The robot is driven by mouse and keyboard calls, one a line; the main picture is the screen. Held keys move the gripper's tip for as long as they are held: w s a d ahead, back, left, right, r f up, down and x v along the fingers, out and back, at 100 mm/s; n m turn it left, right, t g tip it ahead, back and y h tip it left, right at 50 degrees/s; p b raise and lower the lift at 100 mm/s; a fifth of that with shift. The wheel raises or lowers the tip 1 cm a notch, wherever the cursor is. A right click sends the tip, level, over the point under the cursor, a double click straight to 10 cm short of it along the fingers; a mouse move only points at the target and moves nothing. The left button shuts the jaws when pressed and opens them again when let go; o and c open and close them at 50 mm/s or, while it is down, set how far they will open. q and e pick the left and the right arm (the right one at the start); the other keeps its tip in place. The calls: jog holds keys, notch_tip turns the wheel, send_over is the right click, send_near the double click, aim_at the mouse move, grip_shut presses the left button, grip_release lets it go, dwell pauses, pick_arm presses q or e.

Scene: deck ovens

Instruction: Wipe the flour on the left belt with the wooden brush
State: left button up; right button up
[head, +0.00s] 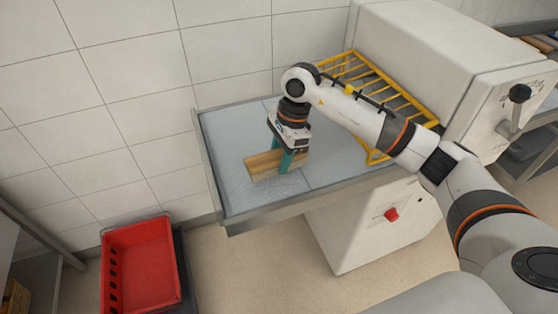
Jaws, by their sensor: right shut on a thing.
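The wooden brush (262,165) is a light brown block over the left belt (232,137), a pale grey surface in a metal frame. My right gripper (290,160) points down with its teal fingers shut on the brush. The brush is low over the belt; I cannot tell whether it touches it. A faint whitish, speckled patch of flour (272,189) shows on the belt just in front of the brush. My left gripper is not in view.
A yellow wire guard (405,107) stands at the belt's right end, beside the white machine body (440,45). A red crate (142,264) sits on the floor at lower left. A tiled wall runs behind the belt. A red knob (391,214) sticks out below the belt.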

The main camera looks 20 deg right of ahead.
notch_tip(320, 180, up, 3)
jog(key=shift+s+p, duration=0.15)
jog(key=shift+p, duration=0.4)
jog(key=shift+r, duration=0.55)
